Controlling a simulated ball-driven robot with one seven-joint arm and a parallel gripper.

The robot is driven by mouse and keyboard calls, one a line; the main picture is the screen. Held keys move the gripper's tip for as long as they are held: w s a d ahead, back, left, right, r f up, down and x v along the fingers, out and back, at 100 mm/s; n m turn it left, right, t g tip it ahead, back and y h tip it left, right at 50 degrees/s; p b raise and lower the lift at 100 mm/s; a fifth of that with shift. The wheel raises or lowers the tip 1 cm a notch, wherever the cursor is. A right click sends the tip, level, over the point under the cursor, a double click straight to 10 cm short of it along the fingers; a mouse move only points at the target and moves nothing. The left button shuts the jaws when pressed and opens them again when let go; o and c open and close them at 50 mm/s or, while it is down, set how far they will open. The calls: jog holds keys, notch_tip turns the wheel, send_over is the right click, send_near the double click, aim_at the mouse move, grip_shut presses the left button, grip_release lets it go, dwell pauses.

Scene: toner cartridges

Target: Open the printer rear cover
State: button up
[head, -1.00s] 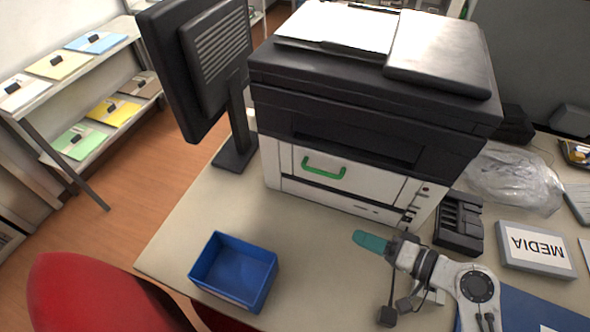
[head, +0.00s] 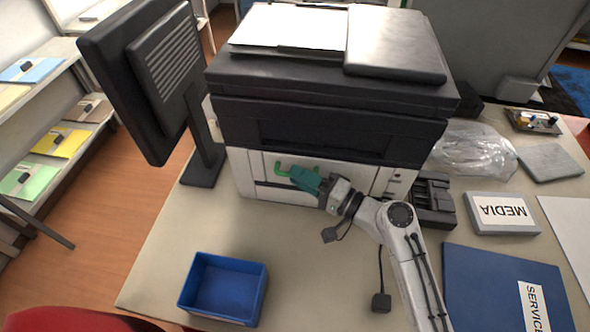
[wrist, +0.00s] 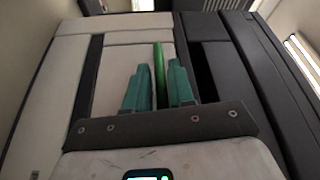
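The printer (head: 330,110) stands on the desk with its white lower panel (head: 255,170) facing me. This cover panel looks closed. A green handle (head: 283,167) sits on it, partly hidden behind my gripper (head: 300,176). In the wrist view, the green handle (wrist: 159,75) runs between the two teal fingers of my gripper (wrist: 157,78). The fingers are apart, with a small gap beside the handle, so they do not look clamped on it. The white panel (wrist: 125,50) lies just beyond them.
A blue bin (head: 224,288) stands on the desk at front left. A monitor (head: 150,80) is left of the printer. A black tray-like part (head: 433,200), a MEDIA box (head: 502,213) and a blue SERVICE folder (head: 495,285) lie at right.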

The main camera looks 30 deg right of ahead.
jog(key=shift+x, duration=0.85)
grip_shut()
